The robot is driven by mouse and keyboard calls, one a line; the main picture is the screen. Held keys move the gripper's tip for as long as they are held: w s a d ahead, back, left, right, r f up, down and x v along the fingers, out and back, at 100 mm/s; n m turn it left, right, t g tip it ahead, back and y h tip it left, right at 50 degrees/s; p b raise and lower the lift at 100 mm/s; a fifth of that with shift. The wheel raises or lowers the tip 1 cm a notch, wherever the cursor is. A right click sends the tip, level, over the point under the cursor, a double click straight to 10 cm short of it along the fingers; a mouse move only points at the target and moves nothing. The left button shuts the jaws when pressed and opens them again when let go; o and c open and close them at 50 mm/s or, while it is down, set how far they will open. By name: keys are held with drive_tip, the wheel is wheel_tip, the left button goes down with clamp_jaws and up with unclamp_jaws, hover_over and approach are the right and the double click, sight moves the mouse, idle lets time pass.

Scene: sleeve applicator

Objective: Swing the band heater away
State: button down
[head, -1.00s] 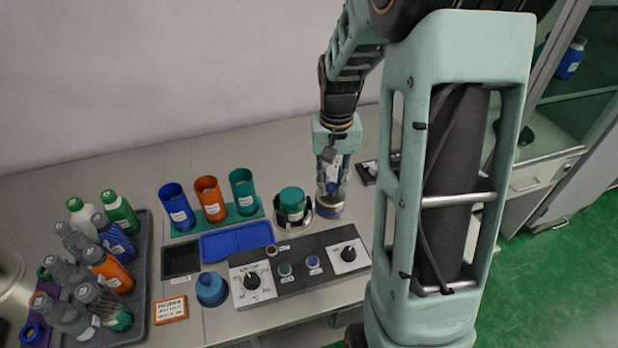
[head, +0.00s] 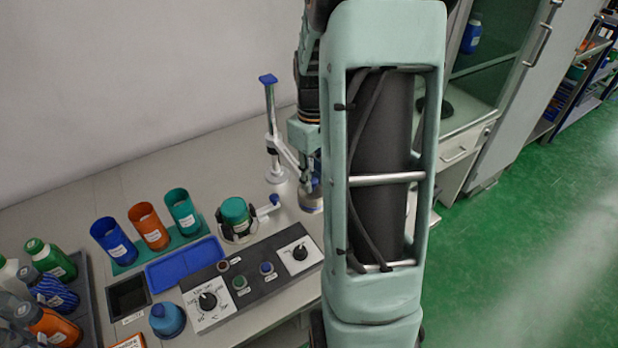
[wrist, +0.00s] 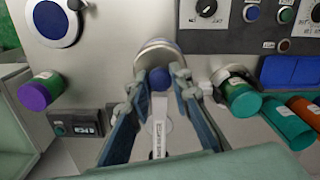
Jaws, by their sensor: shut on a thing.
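In the wrist view the heater (wrist: 158,47) lies just beyond a blue knob (wrist: 160,79) on the labelled arm (wrist: 158,127). My gripper (wrist: 161,76) is shut on this knob, one finger on each side. The green-capped bottle (head: 235,210) stands in its holder, left of the heater and clear of it. My arm hides part of the gripper in the head view.
A control panel (head: 255,275) with knobs lies in front of the bottle. Blue, orange and teal cups (head: 180,208) stand to the left, behind a blue tray (head: 185,262). A purple-capped green bottle (wrist: 40,91) and a small display unit (wrist: 76,125) are on the wrist view's left.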

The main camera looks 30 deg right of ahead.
drive_tip(key=shift+w+d+r, duration=0.1)
drive_tip(key=shift+d+r, duration=0.05)
drive_tip(key=shift+d, duration=0.1)
drive_tip(key=c, duration=1.7)
unclamp_jaws()
drive_tip(key=shift+c, duration=0.2)
wheel_tip(320, 180, up, 12)
